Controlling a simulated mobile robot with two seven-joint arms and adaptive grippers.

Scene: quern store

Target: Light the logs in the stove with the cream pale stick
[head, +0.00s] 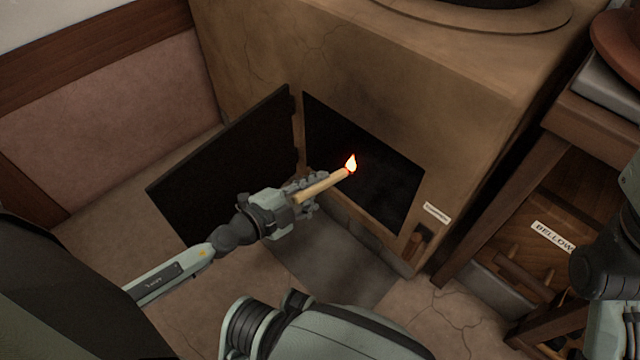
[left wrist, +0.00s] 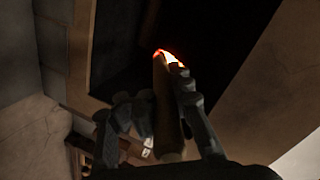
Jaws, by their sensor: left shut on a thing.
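The cream pale stick (head: 322,186) has a flame at its far tip. My left gripper (head: 308,191) is shut on it and holds it in front of the stove opening, the lit end pointing into the dark. The stick (left wrist: 167,115) also shows between the fingers (left wrist: 160,115) in the left wrist view. The stove (head: 420,100) is a tan block with a square opening (head: 390,175). Its black door (head: 225,165) stands open to the left. The inside is too dark to make out any logs. My right gripper does not show; part of my right arm is at the right edge.
A wooden stand (head: 560,190) with a drawer labelled with letters reading "BELLOW" is at the right. A small label (head: 437,213) sits beside the opening. A grey slab (head: 330,262) lies on the floor before the stove. A pinkish wall panel (head: 120,110) is at the left.

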